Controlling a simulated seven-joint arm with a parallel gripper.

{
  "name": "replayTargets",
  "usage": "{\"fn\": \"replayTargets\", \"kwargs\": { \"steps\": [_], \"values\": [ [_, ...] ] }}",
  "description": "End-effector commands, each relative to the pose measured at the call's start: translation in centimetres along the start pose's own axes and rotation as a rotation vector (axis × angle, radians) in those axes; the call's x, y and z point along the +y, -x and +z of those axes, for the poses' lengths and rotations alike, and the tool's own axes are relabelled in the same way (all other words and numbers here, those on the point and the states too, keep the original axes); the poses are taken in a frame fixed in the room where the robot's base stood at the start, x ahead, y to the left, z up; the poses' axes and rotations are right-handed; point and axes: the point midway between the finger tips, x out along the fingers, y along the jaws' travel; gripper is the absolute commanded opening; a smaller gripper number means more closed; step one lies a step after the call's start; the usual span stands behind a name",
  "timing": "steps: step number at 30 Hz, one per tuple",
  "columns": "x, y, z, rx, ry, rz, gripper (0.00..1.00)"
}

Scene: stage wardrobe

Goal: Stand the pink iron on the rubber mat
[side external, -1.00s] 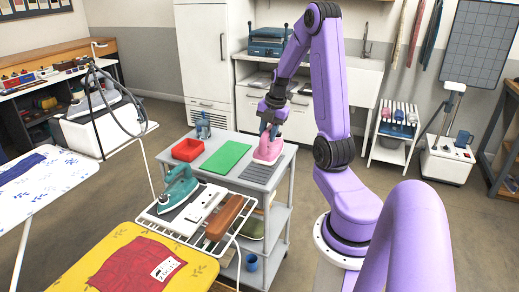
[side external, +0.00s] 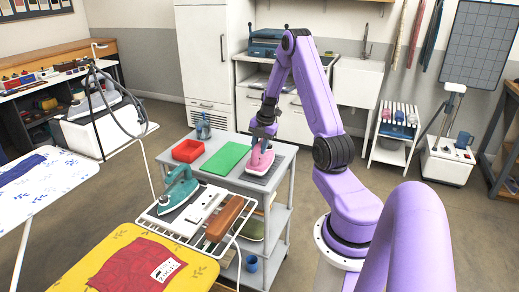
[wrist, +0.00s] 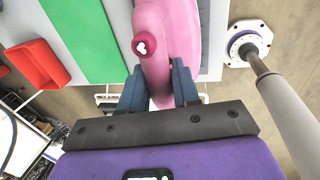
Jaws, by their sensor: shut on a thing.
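In the wrist view the two blue-grey fingers (wrist: 157,88) close on either side of the pink iron (wrist: 176,35), which has a dark pink knob with a white mark. The dark grey rubber mat (side external: 264,179) shows only in part, around and behind the iron. I cannot tell whether the iron touches it.
A green mat (side external: 226,158) lies left of the iron, with a red tray (side external: 187,151) and a blue-grey item (side external: 203,127) beyond. The yellow ironing board (side external: 190,262) is at front left.

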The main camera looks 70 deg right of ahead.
Motion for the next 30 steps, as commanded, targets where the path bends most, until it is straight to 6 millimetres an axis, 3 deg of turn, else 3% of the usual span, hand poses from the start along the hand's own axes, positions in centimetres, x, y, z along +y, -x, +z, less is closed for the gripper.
{"fn": "replayTargets", "kwargs": {
  "steps": [4, 16, 17, 18, 19, 30],
  "values": [
    [-0.2, -1.14, 0.05, -0.003, 0.001, 0.001, 0.0],
    [-0.27, -1.48, 0.05, -0.003, 0.0, 0.002, 0.0],
    [-0.32, -1.53, 0.0, -0.002, 0.0, 0.001, 0.38],
    [-0.32, -1.51, 0.01, -0.002, 0.0, 0.001, 0.51],
    [-0.32, -1.5, 0.01, -0.002, 0.0, 0.001, 0.56],
    [-0.24, -1.13, 0.02, -0.003, 0.001, 0.001, 0.56]
  ]
}}
